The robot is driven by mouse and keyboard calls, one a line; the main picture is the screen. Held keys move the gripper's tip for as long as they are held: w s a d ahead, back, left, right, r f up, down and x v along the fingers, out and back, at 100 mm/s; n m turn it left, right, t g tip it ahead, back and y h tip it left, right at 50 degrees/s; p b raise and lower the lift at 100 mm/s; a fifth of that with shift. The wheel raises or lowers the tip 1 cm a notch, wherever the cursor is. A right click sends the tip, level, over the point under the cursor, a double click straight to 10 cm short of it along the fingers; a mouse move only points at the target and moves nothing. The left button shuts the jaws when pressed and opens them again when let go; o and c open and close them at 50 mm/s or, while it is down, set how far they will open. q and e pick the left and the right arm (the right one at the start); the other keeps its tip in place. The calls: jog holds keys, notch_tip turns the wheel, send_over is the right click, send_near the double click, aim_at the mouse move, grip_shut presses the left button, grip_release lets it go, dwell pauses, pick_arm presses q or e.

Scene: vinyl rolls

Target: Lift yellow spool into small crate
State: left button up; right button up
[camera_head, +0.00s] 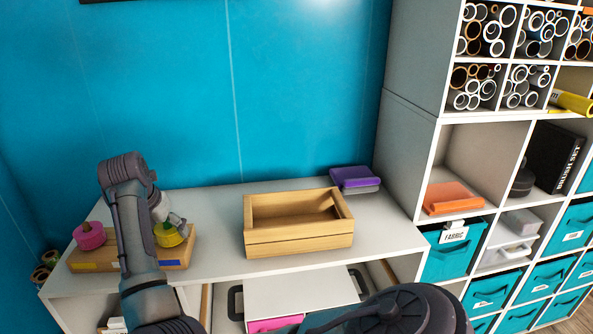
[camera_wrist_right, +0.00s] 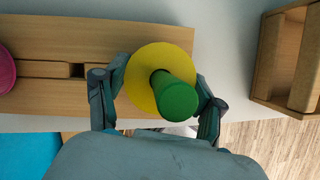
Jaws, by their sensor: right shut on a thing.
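The yellow spool (camera_head: 167,238) with a green peg (camera_wrist_right: 176,96) is at the right end of a wooden board (camera_head: 115,262) on the white cabinet top. My right gripper (camera_head: 172,222) is shut on it. In the right wrist view, one finger of the gripper (camera_wrist_right: 156,98) is on each side of the yellow disc (camera_wrist_right: 145,72). I cannot tell whether the spool touches the board. The small wooden crate (camera_head: 300,242) stands right of the board, and its visible inside looks empty. Its edge shows at the right of the wrist view (camera_wrist_right: 262,62). My left gripper is not in view.
A pink spool (camera_head: 89,237) sits at the board's left end. Purple and grey blocks (camera_head: 355,178) lie behind the crate to the right. A tall shelf unit (camera_head: 405,150) stands at the right. White cabinet top (camera_head: 215,235) is clear between board and crate.

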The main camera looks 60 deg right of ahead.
jog(key=shift+r+p, duration=3.6)
jog(key=shift+r, duration=2.75)
